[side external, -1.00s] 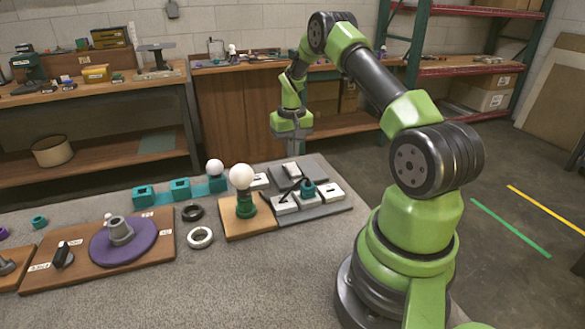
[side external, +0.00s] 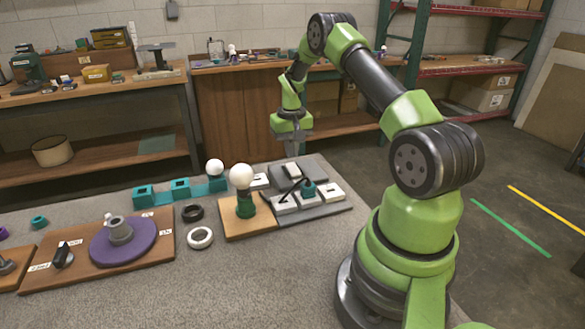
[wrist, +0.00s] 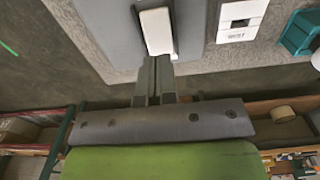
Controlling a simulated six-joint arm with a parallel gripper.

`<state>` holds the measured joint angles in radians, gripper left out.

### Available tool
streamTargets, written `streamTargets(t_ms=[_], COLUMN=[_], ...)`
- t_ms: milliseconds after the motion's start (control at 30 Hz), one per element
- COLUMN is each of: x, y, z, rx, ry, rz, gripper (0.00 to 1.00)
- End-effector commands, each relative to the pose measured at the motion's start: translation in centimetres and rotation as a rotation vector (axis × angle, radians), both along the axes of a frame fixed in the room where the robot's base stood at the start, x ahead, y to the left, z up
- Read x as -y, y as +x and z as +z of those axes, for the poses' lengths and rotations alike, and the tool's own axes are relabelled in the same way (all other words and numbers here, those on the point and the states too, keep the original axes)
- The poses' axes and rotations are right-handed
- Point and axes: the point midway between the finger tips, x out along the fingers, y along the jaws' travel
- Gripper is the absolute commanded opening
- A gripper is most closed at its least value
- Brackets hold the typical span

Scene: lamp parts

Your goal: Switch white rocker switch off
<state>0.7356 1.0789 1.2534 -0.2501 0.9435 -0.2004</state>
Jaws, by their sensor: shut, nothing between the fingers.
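The white rocker switch (side external: 291,169) sits in a dark housing at the back of the grey board (side external: 322,211). In the wrist view the white rocker (wrist: 156,30) lies just beyond my fingertips. My gripper (side external: 292,156) is shut and empty, pointing down at the rocker's far edge. It also shows in the wrist view (wrist: 153,62), with both fingers together at the rocker's near end. I cannot tell whether the tips touch it. The rocker's tilt is too small to read. A lamp with a round white bulb (side external: 241,176) stands on a wooden base to the left.
White modules (side external: 284,204) and a teal connector (side external: 308,189) with a black cable share the board. Teal holders (side external: 181,189), a black ring (side external: 192,213), a white ring (side external: 200,238) and a purple disc (side external: 123,239) lie left. The table front is clear.

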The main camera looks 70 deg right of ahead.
Motion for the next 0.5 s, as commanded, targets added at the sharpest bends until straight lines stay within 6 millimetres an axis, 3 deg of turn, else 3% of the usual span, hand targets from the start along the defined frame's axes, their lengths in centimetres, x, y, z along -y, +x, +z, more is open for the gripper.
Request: streamTargets(t_ms=[500], x=[-0.01], y=[0.0], z=[-0.83], rx=[-0.001], ry=[0.001], rz=[-0.001], gripper=[0.0])
